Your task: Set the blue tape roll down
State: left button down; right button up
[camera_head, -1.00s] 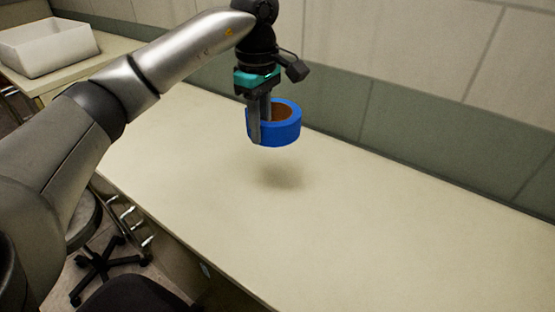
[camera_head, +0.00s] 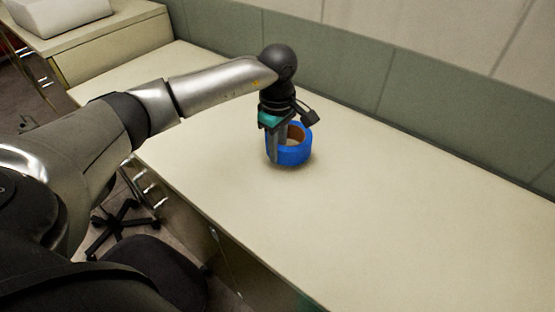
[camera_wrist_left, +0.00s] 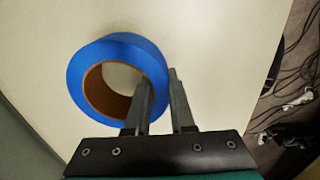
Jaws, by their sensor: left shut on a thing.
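The blue tape roll (camera_head: 295,154) has a brown cardboard core and is at or just above the tabletop (camera_head: 370,190). My left gripper (camera_head: 276,158) points down and is shut on the roll's wall, with one finger inside the core and one outside. In the left wrist view the roll (camera_wrist_left: 93,57) lies flat-side toward the camera, and the gripper's fingers (camera_wrist_left: 160,90) straddle its rim. Whether the roll's underside touches the table is hard to tell. My right gripper is not in view.
The tabletop around the roll is clear. A green-grey partition (camera_head: 430,105) runs along the back edge. A white bin (camera_head: 62,15) stands on another desk at the upper left. A dark chair (camera_head: 155,270) is below the front edge. Cables (camera_wrist_left: 292,100) lie on the floor.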

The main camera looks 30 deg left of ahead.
pick_arm(q)
jog(key=shift+f, duration=1.9)
jog(key=shift+f, duration=0.1)
jog(key=c, duration=0.8)
grip_release()
jog(key=shift+b, duration=0.3)
jog(key=shift+o, duration=0.2)
notch_tip(320, 180, up, 12)
jog(key=shift+r+p, duration=0.15)
jog(key=shift+p, duration=0.3)
